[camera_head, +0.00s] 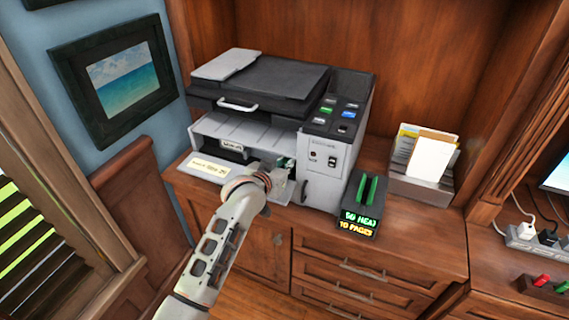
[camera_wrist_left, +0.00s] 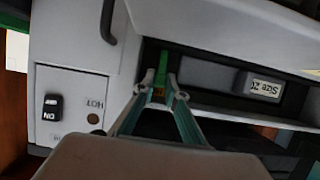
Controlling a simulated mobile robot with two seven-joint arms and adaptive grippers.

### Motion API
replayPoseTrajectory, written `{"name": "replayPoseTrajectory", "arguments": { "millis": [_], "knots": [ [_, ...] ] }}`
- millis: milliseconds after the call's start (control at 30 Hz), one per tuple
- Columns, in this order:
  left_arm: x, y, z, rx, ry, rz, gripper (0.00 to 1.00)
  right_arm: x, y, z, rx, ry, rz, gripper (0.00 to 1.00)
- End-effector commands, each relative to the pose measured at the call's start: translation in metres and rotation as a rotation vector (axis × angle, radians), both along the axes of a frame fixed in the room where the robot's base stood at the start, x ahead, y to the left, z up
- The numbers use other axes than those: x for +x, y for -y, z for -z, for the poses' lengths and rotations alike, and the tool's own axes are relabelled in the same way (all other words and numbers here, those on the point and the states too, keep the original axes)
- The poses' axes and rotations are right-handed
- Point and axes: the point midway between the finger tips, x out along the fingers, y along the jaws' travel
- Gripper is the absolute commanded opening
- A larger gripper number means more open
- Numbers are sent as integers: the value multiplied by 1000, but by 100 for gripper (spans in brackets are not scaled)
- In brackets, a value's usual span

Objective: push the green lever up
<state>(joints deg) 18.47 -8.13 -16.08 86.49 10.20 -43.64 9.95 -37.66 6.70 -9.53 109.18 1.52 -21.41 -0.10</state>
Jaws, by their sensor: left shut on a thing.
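A grey and black printer (camera_head: 270,110) stands on the wooden cabinet with its front flap (camera_head: 208,170) folded down. The green lever (camera_wrist_left: 161,66) shows in the left wrist view, upright in that picture, in the dark opening beside a "Size" label. My left gripper (camera_wrist_left: 160,88) reaches into this opening and is shut on the green lever, its two fingertips at the lever's lower part in that view. In the head view my left gripper (camera_head: 284,176) is at the right end of the opening, and the lever is mostly hidden there. My right gripper is not in view.
A paper holder (camera_head: 421,187) is farther right. A power strip (camera_head: 532,240) lies at the right edge. The cabinet top in front of the paper holder is clear.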

Motion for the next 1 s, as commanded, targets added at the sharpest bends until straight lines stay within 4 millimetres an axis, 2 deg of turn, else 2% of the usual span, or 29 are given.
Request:
{"name": "replayPoseTrajectory", "arguments": {
  "millis": [267,300,733,867,1000],
  "knots": [
    [1,0,-3,-2,6,-1,0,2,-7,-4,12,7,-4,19],
    [1,0,-3,-1,5,-1,19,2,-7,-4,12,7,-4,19],
    [-4,-1,-2,0,0,0,19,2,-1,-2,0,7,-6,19],
    [-16,-5,-6,1,1,-1,19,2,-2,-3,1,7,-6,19],
    [-37,-12,-14,0,0,0,19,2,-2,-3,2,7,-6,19]
  ]
}}
